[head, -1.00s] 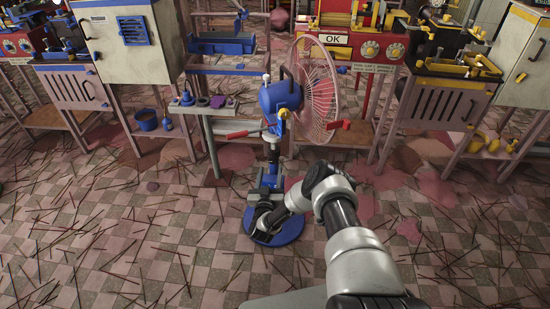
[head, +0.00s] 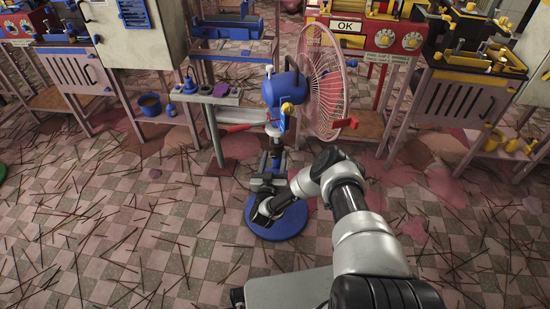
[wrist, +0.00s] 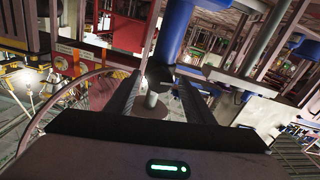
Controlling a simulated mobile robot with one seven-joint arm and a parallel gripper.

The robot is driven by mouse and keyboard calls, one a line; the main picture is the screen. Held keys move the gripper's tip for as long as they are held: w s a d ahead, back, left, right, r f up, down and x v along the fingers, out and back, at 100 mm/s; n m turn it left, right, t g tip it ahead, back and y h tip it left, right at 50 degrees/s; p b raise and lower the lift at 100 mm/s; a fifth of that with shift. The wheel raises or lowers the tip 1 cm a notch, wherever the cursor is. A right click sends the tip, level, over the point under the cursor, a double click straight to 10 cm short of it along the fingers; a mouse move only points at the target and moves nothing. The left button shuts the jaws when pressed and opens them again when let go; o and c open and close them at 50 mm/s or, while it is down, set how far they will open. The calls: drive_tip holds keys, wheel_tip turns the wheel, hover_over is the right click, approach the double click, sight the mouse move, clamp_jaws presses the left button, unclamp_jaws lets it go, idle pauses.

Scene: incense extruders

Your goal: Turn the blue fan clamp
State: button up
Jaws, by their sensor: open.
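The pedestal fan stands upright on a round blue base (head: 262,229), with a pink wire cage and blue motor housing (head: 284,88). My gripper (head: 277,165) is low at the pole, below that collar; my wrist hides part of the base and lower pole. In the wrist view my black fingers (wrist: 155,98) are apart, with a grey pole (wrist: 152,101) showing between or beyond them. A blue cylindrical part (wrist: 173,32) is above them. I cannot tell whether the fingers touch anything.
A stand with small blue knobs (head: 213,95) is close left of the fan. A red machine marked OK (head: 347,27) is behind it. Yellow-topped machines (head: 480,54) stand at right.

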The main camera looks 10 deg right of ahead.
drive_tip(key=c, duration=1)
drive_tip(key=shift+c, duration=0.2)
drive_tip(key=shift+m, duration=0.4)
drive_tip(key=m, duration=0.3)
drive_tip(key=shift+r+m, duration=0.1)
drive_tip(key=shift+m, duration=0.3)
drive_tip(key=m, duration=0.9)
drive_tip(key=shift+d+m, duration=0.1)
drive_tip(key=shift+m, duration=2.5)
drive_tip(key=shift+w, duration=0.1)
